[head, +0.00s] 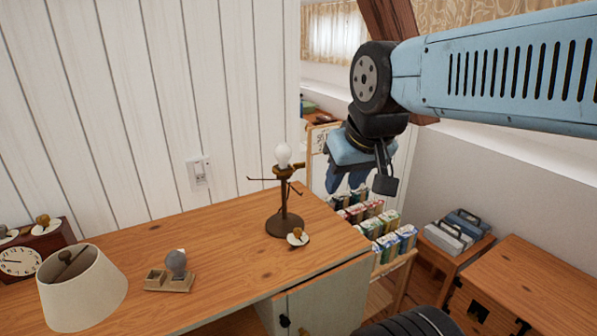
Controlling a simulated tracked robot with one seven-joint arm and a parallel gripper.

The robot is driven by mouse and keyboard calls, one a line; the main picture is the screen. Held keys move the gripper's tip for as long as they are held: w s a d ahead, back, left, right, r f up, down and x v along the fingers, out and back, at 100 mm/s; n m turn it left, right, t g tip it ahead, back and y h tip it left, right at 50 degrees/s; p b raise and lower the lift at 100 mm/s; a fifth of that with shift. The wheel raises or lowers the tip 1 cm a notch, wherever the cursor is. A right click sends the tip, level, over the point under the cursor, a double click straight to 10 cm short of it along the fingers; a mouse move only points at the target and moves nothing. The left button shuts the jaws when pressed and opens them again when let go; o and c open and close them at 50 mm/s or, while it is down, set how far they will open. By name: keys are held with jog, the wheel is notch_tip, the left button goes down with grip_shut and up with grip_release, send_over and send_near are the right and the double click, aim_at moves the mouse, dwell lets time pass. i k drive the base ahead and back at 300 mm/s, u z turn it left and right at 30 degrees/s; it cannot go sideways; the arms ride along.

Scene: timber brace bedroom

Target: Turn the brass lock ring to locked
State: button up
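A dark bronze table lamp (286,205) stands upright on the wooden desk, with a white bulb (283,153) on top. A brownish collar (287,171) sits just below the bulb, with a short stub to the right. It may be the brass lock ring, but it is too small to tell its setting. Thin arms stick out from the stem below it. My gripper (343,185) hangs in the air right of the lamp, apart from it in the picture. Its blue fingers point down; their spacing is unclear against the cartons behind.
A cream lampshade (82,289), a wooden holder with a grey bulb (177,264) and a clock (22,262) are at the desk's left. A white disc with a brass knob (297,237) lies by the lamp base. The desk's (230,235) middle is clear. Cartons (390,240) stand beyond its right edge.

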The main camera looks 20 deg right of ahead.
aim_at(300, 165)
jog(key=u, duration=1.5)
jog(key=k, duration=0.8)
jog(key=z, duration=1.65)
jog(key=i, duration=1)
